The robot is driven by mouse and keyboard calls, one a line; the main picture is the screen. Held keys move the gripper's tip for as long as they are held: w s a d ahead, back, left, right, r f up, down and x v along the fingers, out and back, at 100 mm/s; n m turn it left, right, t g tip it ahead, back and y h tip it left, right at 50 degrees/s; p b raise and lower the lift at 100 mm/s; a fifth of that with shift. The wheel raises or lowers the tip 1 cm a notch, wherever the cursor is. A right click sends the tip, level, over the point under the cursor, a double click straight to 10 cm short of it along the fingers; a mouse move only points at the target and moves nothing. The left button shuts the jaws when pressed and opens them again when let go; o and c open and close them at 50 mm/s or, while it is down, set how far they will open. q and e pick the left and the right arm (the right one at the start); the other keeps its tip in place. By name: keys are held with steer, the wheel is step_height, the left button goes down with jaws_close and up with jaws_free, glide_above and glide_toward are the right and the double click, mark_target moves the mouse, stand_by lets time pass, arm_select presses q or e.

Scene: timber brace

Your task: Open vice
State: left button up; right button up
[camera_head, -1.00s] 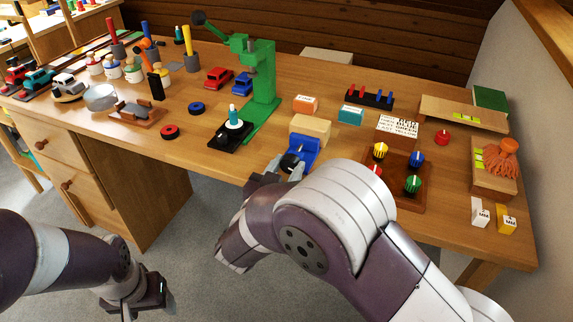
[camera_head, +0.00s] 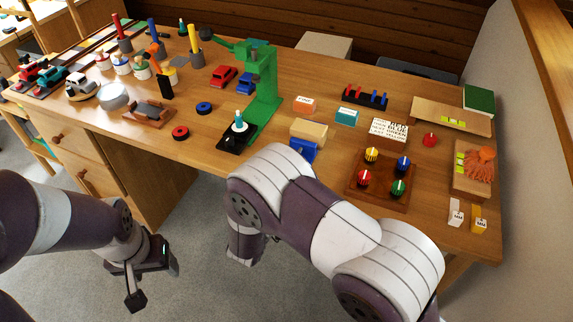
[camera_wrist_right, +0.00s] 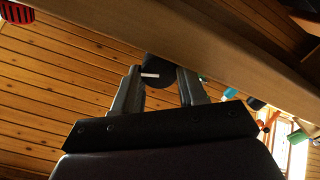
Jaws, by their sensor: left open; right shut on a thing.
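The blue vice (camera_head: 303,150) sits at the front edge of the workbench in the head view, beside a tan wooden block (camera_head: 309,130). My right arm hides its front and handle there. In the right wrist view a dark round knob with a white mark (camera_wrist_right: 158,74), apparently the vice's handle, sits between the fingertips of my right gripper (camera_wrist_right: 160,84), which is shut on it. Whether the vice jaws touch the block cannot be told. My left gripper (camera_head: 153,279) is open and empty, low in front of the bench and away from the vice.
Right of the vice is a wooden board with several coloured knobs (camera_head: 378,192). A green press (camera_head: 264,90) stands to its left, with a black base in front. The bench edge (camera_wrist_right: 205,55) runs close above my right gripper. The floor in front is clear.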

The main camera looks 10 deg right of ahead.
steer(key=shift+n, duration=0.3)
steer(key=o, duration=1.1)
steer(key=shift+c, duration=0.2)
steer(key=shift+f, duration=0.1)
